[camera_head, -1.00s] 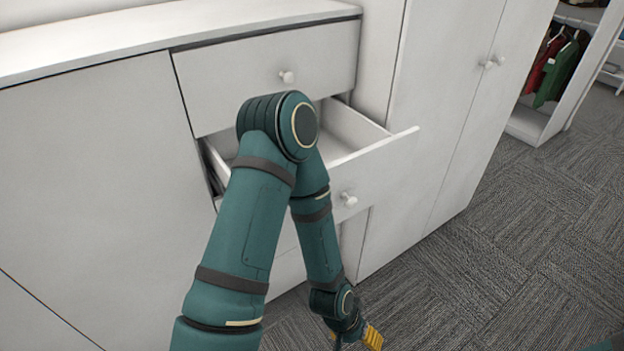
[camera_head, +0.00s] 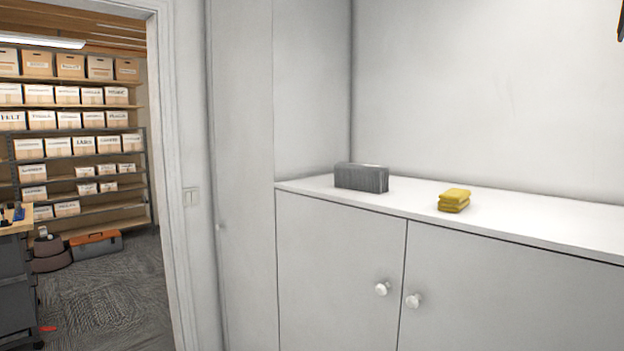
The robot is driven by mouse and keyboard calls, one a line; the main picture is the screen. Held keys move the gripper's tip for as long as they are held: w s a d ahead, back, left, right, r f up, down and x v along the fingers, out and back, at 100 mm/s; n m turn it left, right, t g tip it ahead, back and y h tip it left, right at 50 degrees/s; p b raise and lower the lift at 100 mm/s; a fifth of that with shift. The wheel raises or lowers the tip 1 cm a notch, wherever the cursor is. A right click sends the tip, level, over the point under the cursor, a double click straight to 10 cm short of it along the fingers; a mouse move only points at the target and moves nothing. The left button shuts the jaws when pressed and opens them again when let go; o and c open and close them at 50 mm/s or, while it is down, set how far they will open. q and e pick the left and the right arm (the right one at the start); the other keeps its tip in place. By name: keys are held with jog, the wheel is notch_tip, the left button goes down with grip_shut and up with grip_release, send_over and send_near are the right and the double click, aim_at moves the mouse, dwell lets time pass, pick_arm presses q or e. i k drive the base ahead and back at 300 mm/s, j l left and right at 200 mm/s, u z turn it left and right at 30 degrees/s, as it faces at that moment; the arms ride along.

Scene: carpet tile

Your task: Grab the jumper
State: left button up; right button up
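No jumper can be made out for certain in the head view. A small yellow folded stack (camera_head: 454,200), which looks like cloth, lies on the white cabinet top (camera_head: 540,222); I cannot tell whether it is a garment. Neither of my grippers is in view, so their hold on anything is hidden.
A grey box-shaped item (camera_head: 361,177) sits left of the yellow stack. The cabinet doors (camera_head: 340,270) below are shut. At the left, a doorway opens onto shelves of labelled boxes (camera_head: 75,95), with an orange-topped case (camera_head: 96,243) on the carpet.

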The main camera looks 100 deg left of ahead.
aim_at(372, 178)
jog(key=u, duration=2.95)
jog(key=z, duration=0.45)
jog(key=j+z, duration=0.8)
jog(key=z, duration=0.15)
jog(key=j+z, duration=0.15)
jog(key=j, duration=0.35)
jog(key=k+j+z, duration=0.15)
jog(key=j, duration=0.3)
